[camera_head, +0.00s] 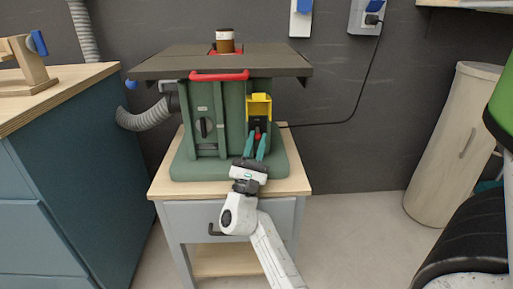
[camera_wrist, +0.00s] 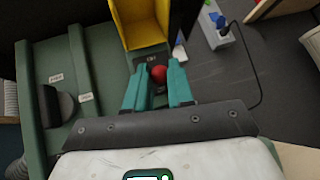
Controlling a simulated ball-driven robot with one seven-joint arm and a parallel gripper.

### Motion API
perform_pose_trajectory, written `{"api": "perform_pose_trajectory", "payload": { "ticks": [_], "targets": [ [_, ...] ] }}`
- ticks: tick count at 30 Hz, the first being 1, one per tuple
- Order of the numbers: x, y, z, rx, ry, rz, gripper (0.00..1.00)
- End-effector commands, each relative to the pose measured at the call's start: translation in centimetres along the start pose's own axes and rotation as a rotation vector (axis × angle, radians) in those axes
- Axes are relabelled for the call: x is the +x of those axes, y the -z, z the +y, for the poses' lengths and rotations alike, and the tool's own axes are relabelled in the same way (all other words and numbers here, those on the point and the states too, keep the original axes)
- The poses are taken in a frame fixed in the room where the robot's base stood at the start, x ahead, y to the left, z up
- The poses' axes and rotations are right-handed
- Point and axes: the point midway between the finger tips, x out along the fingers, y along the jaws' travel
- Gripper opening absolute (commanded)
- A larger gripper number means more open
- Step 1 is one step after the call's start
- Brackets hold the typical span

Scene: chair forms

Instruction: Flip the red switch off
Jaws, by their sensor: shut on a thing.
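The red switch (camera_wrist: 159,75) is a small round red knob on a dark plate on the front of a green machine (camera_head: 207,120). It also shows in the head view (camera_head: 257,136), just below an open yellow cover (camera_head: 259,106); the cover shows in the wrist view (camera_wrist: 140,22) too. My gripper (camera_wrist: 160,72), with teal fingers, reaches up to the switch from below and in front. Its fingertips stand on either side of the red knob and are shut on it. The fingers hide part of the dark plate around the knob.
The machine stands on a wooden-topped cabinet (camera_head: 302,187). A black cable (camera_head: 350,112) runs right to a wall socket (camera_head: 366,18). A blue workbench (camera_head: 75,160) stands left.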

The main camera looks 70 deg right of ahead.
Motion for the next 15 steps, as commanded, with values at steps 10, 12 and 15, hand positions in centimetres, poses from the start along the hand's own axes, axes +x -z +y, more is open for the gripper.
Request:
{"api": "perform_pose_trajectory", "payload": {
  "ticks": [10, 12, 15],
  "targets": [
    [-0.07, 0.0, 0.03, 0.0, -0.001, -0.002, 0.0],
    [-0.07, 0.0, 0.03, 0.0, -0.001, -0.002, 0.25],
    [-0.06, 0.01, 0.02, 0.0, -0.001, -0.002, 0.35]
  ]
}}
